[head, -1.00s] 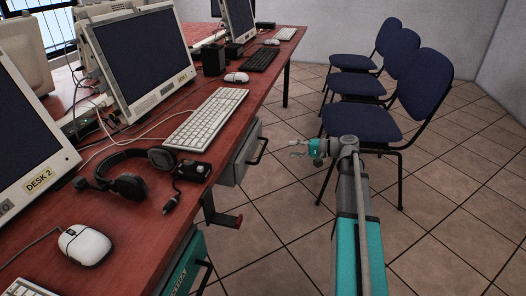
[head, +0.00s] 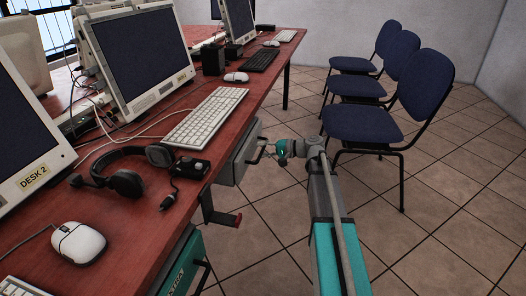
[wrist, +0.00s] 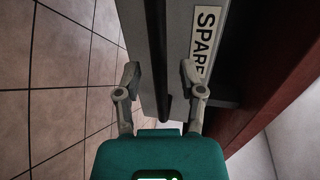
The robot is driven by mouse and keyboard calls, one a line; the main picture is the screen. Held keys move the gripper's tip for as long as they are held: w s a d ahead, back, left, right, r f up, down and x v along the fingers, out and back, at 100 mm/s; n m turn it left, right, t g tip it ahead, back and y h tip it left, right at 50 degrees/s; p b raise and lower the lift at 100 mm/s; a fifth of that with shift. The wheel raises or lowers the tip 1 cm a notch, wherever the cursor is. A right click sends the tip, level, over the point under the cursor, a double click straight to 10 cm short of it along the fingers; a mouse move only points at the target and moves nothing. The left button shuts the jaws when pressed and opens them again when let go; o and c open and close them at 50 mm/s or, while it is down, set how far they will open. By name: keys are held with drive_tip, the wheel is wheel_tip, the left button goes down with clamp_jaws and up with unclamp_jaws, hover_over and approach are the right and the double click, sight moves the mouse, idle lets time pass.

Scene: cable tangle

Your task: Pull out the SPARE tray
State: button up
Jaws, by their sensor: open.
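The SPARE tray is a grey box under the red desk's edge; in the head view the tray (head: 236,158) hangs beyond the headset. In the wrist view the tray front (wrist: 180,45) carries a white label (wrist: 205,38) reading SPARE. A dark bar handle (wrist: 158,50) runs along the tray front, and it also shows in the head view (head: 258,158). My gripper (wrist: 160,74) is open, one finger on each side of the handle's line in the wrist view. In the head view my gripper (head: 262,150) is at the handle. I cannot tell whether it touches.
The red desk (head: 140,225) holds a headset (head: 125,180), a keyboard (head: 205,116), a mouse (head: 78,242) and monitors. A teal unit (head: 184,272) with a handle sits under the near desk. Blue chairs (head: 360,124) stand at right. Tiled floor between is clear.

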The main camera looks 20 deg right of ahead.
drive_tip(key=shift+c, duration=0.3)
clamp_jaws()
drive_tip(key=shift+s+a, duration=0.1)
idle(0.4)
